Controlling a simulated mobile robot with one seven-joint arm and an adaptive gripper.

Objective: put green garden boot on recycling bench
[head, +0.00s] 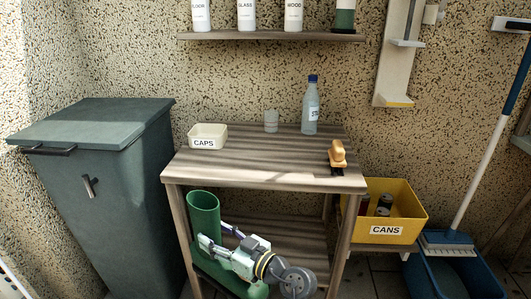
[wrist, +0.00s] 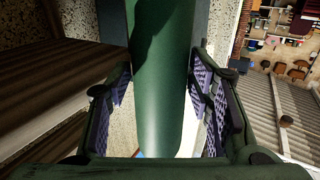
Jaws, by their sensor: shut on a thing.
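The green garden boot (head: 203,212) is upright in the head view, its open top just below the front edge of the wooden recycling bench (head: 235,172). I cannot tell whether it stands on the lower level or in front of it. My gripper (head: 214,240) is shut on the boot's shaft, and my wrist hides part of the boot. In the wrist view the green shaft (wrist: 160,75) runs between the two purple-padded fingers of my gripper (wrist: 160,98).
On the bench top are a CAPS tray (head: 208,141), a glass (head: 271,126), a blue-capped bottle (head: 310,112) and an orange-handled brush (head: 337,155). Its front middle is clear. A grey bin (head: 110,190) stands left; a yellow CANS crate (head: 410,213) stands right.

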